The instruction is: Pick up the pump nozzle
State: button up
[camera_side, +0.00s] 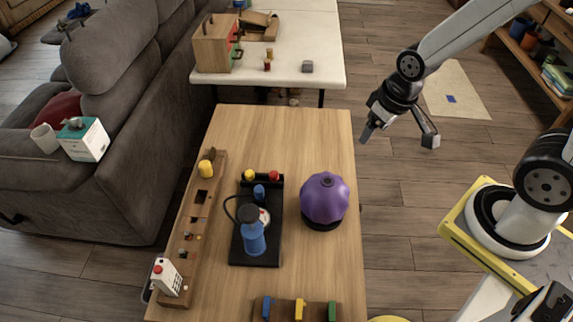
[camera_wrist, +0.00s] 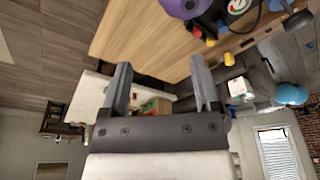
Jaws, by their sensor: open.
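A black board (camera_side: 237,252) on the wooden table holds a blue pump-like body (camera_side: 253,238) with a thin black hose (camera_side: 230,207), a round white-faced gauge (camera_side: 264,217) and a small blue piece (camera_side: 259,192). Yellow (camera_side: 249,175) and red (camera_side: 274,175) knobs sit at its far end. I cannot tell for sure which part is the pump nozzle. My gripper (camera_side: 398,138) is open and empty, in the air off the table's far right corner, well apart from the board. Its two fingers also show spread in the wrist view (camera_wrist: 160,66), where the board is only partly visible at the top.
A purple domed object (camera_side: 325,198) on a black base stands right of the board. A long wooden strip (camera_side: 203,220) with small parts lies on the left. A white table (camera_side: 310,78) with a wooden box (camera_side: 213,45) stands behind. A grey sofa (camera_side: 110,150) is at left.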

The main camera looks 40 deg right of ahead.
jog(key=w+a+f+m+g+y, duration=0.1)
jog(key=w+a+f+m, duration=0.25)
jog(key=w, duration=0.25)
jog(key=w+a+f+m+g, duration=0.1)
jog(key=w+a+f+m, duration=0.1)
jog(key=w+m, duration=0.3)
jog(key=m+g+y, duration=0.1)
jog(key=m+y, duration=0.1)
jog(key=m, duration=0.5)
send_over(259, 188)
jog(key=d, duration=0.2)
notch_tip(259, 188, down, 13)
jog(key=shift+w+x, duration=0.25)
jog(key=shift+x, duration=0.95)
jog(key=shift+f, duration=0.15)
jog(key=shift+x, duration=2.45)
jog(key=shift+s+a, duration=0.1)
grip_shut()
